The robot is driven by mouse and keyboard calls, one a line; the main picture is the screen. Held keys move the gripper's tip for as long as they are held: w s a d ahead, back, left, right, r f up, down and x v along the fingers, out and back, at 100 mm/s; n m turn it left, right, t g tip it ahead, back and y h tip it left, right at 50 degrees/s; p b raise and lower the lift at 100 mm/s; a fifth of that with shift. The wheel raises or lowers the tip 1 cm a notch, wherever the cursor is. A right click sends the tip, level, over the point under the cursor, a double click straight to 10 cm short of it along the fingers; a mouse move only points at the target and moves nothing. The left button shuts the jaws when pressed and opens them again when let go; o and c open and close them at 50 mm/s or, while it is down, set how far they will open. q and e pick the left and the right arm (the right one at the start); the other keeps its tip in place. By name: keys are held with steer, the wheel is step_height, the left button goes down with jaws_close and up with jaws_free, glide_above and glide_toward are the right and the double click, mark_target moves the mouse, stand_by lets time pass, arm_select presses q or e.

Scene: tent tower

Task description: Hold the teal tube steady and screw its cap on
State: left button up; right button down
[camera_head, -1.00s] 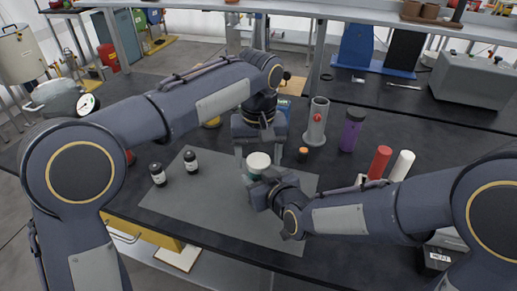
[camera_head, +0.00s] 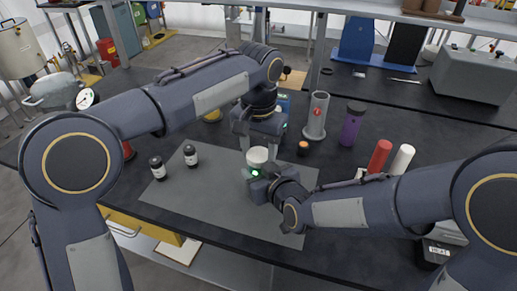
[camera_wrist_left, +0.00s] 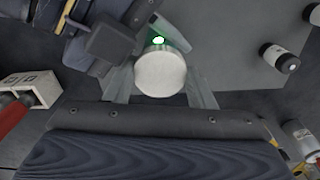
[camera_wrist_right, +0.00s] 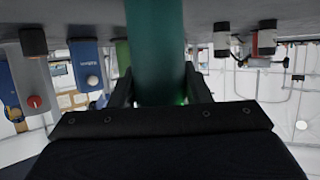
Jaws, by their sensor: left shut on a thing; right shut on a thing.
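The teal tube (camera_wrist_right: 156,45) stands upright between the fingers of my right gripper (camera_wrist_right: 160,92), which is shut on it. In the head view, my right gripper (camera_head: 258,180) hides most of the tube. The white cap (camera_head: 257,155) sits at the top of the tube; its round top faces the left wrist camera (camera_wrist_left: 160,72). My left gripper (camera_head: 257,148) reaches down from above and is shut on the cap, with one finger on each side (camera_wrist_left: 160,90). The cap hides the join with the tube, so I cannot tell how far it is threaded.
Two dark bottles with white labels (camera_head: 157,168) (camera_head: 191,156) stand on the left of the grey mat (camera_head: 225,215). An orange-capped item (camera_head: 303,148), a grey cylinder (camera_head: 315,118), a purple bottle (camera_head: 352,123), a red tube (camera_head: 380,156) and a white tube (camera_head: 402,158) stand to the right.

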arm_select(q)
steer(key=o, duration=1)
steer(key=shift+c, duration=0.2)
steer(key=shift+o, duration=0.6)
steer(key=shift+d, duration=0.1)
steer(key=shift+s+d, duration=0.1)
steer(key=shift+s, duration=0.05)
arm_select(e)
steer(key=shift+a, duration=0.1)
arm_select(q)
steer(key=shift+r, duration=0.1)
step_height(320, 180, up, 3)
steer(key=shift+r, duration=0.7)
